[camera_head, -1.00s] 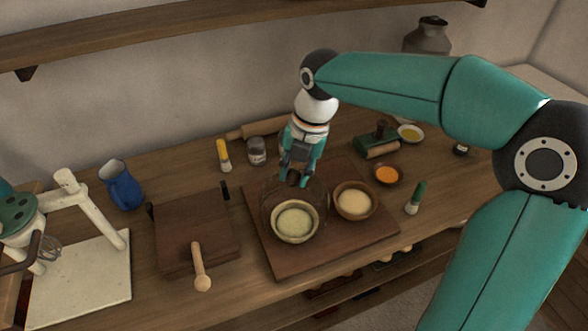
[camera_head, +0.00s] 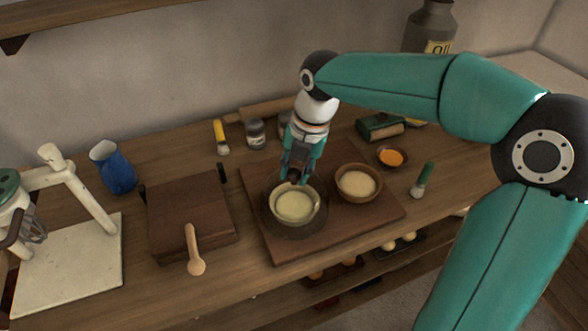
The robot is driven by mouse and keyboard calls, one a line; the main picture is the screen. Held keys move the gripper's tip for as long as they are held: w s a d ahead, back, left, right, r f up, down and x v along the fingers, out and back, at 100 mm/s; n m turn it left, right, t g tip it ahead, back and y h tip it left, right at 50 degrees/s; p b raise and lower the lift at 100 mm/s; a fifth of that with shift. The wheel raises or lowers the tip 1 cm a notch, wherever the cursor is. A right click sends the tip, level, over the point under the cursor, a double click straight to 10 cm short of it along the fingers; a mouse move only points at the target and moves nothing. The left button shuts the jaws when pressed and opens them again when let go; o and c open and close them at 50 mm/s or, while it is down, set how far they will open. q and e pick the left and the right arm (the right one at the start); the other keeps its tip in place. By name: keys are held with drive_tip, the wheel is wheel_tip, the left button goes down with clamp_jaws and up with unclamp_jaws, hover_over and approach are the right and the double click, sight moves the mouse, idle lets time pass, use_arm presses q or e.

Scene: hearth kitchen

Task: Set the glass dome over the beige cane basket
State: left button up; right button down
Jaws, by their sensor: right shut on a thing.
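The beige cane basket (camera_head: 294,208), with pale contents, sits on the left part of a dark wooden board (camera_head: 372,220). My right gripper (camera_head: 294,180) is over the back rim of the basket and points down, shut on the top of the glass dome (camera_head: 268,218). The dome is clear and faint. It shows as a darker round outline around the basket. I cannot tell whether its rim touches the board or hangs just above it. My left gripper is not in view.
A browner basket (camera_head: 358,183) stands close to the right on the same board. A wooden box (camera_head: 188,215) with a wooden spoon (camera_head: 194,255) is on the left.

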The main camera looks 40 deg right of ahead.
drive_tip(key=shift+f, duration=0.15)
idle(0.5)
drive_tip(key=c, duration=0.8)
unclamp_jaws()
